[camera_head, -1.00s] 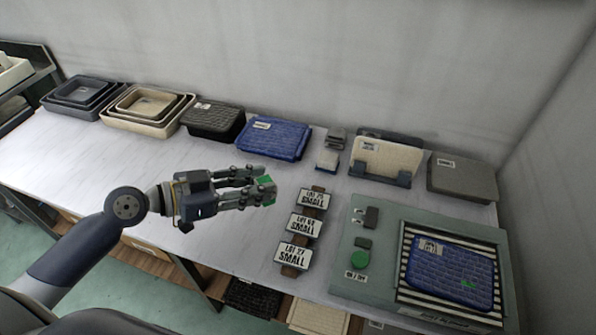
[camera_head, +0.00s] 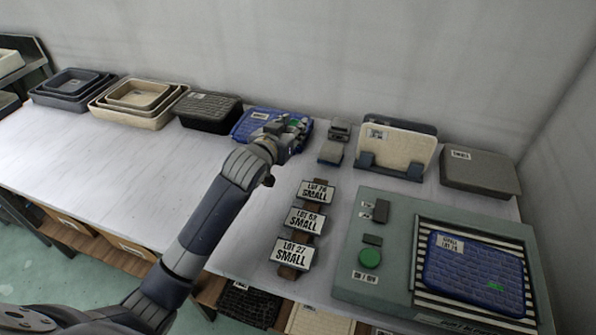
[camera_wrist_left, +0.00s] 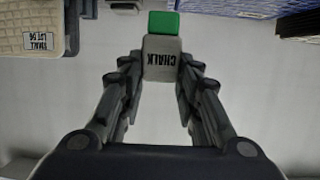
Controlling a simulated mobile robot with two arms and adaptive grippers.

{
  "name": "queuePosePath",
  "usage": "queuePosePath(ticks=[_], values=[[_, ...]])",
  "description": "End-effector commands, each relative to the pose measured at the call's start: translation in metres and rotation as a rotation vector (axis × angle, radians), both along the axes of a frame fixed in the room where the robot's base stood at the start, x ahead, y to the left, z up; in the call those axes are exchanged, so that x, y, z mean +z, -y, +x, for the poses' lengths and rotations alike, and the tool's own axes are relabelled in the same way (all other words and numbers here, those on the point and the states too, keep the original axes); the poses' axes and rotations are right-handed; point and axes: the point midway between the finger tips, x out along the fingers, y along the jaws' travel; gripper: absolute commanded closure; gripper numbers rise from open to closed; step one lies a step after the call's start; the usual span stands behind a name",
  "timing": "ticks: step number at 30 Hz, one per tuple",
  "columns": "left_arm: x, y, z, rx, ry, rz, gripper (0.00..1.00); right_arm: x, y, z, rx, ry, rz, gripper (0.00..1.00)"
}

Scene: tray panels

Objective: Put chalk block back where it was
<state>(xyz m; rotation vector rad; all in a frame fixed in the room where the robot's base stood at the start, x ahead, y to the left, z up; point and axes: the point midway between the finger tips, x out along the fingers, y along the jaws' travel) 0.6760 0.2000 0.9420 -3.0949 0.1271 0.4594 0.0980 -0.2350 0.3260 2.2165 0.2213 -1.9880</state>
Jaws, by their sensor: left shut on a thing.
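The chalk block shows in the left wrist view (camera_wrist_left: 161,60) as a pale grey block marked CHALK, with a green end (camera_wrist_left: 163,23). My left gripper (camera_wrist_left: 160,72) is shut on it, fingers on both sides. In the head view my left gripper (camera_head: 284,132) is at the back of the table, in front of or over the blue tray panel (camera_head: 247,122); the green end (camera_head: 298,124) peeks out and the rest of the block is mostly hidden. My right gripper is out of view.
Nested trays (camera_head: 70,88) and a black panel (camera_head: 209,110) line the back left. A cream panel in a rack (camera_head: 396,148) and a grey panel (camera_head: 480,172) stand at right. LOT plates (camera_head: 304,221) and a green-button station (camera_head: 395,285) lie nearer. The left tabletop is clear.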

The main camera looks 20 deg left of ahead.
Motion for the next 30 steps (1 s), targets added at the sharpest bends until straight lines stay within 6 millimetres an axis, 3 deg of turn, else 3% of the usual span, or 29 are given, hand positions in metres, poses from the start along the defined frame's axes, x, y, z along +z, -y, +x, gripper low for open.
queuePosePath(ticks=[5,12,22,30], values=[[0.001,0.006,0.011,0.042,-0.001,0.001,0.93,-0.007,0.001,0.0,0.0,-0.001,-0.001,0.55],[-0.042,0.006,0.011,0.046,-0.005,0.002,0.93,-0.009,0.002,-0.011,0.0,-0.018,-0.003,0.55],[-0.082,0.006,0.01,0.046,-0.005,0.002,0.93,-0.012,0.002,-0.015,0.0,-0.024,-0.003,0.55],[-0.093,0.006,0.011,0.044,0.0,0.002,0.93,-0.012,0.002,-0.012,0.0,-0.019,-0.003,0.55]])
